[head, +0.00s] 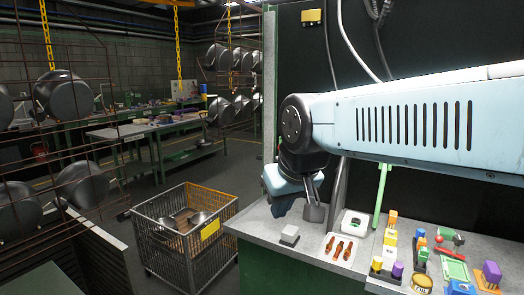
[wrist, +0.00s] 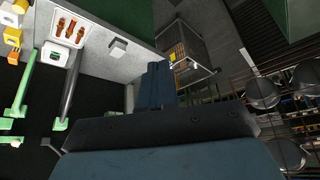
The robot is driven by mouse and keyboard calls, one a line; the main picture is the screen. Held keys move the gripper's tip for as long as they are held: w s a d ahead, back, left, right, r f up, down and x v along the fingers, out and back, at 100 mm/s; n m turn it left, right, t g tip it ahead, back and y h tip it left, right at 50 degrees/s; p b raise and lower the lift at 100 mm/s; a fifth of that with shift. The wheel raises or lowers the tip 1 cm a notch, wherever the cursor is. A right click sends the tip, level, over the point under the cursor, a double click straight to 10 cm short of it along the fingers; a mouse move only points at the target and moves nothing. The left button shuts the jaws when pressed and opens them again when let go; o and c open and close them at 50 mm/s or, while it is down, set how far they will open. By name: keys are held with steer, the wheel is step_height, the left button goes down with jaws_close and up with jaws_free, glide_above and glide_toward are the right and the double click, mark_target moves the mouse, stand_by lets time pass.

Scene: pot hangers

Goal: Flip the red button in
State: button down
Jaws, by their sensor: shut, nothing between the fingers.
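I cannot make out a clear red button in either view. A small red round piece (head: 459,239) lies among the parts at the right of the bench in the head view; I cannot tell if it is a button. My gripper (head: 313,212) points down over the left part of the bench, beside the levers and apart from the red piece. In the wrist view my gripper's fingers (wrist: 157,82) are together with nothing between them. My arm covers part of the dark panel behind the bench.
A white tray (head: 328,262) of orange-brown pieces, a grey block (head: 290,235) and a white box with a green top (head: 349,230) sit on the bench. A green lever (head: 381,192) and a grey lever (head: 338,186) stand behind. A wire cart (head: 160,259) stands left.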

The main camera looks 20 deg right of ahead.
steer(key=shift+w+d, duration=0.1)
steer(key=shift+d, duration=0.15)
steer(key=w+d+r+m+t, duration=0.2)
steer(key=w+m+t, duration=0.6)
steer(key=w, duration=2)
steer(key=w+d+f+m+g+h, duration=0.1)
steer(key=w+d+f+m+h, duration=0.2)
steer(key=w+m, duration=0.4)
steer(key=w+d+f+m+g+h, duration=0.1)
steer(key=w+d+f+m+h, duration=0.3)
steer(key=w+d+m+h, duration=0.2)
steer(key=w+d+f+m+h, duration=0.4)
steer(key=w+d+m+h, duration=0.1)
steer(key=w, duration=0.4)
steer(key=shift+w+d+m+g, duration=0.35)
steer(key=shift+d+m, duration=0.55)
steer(key=shift+m, duration=0.4)
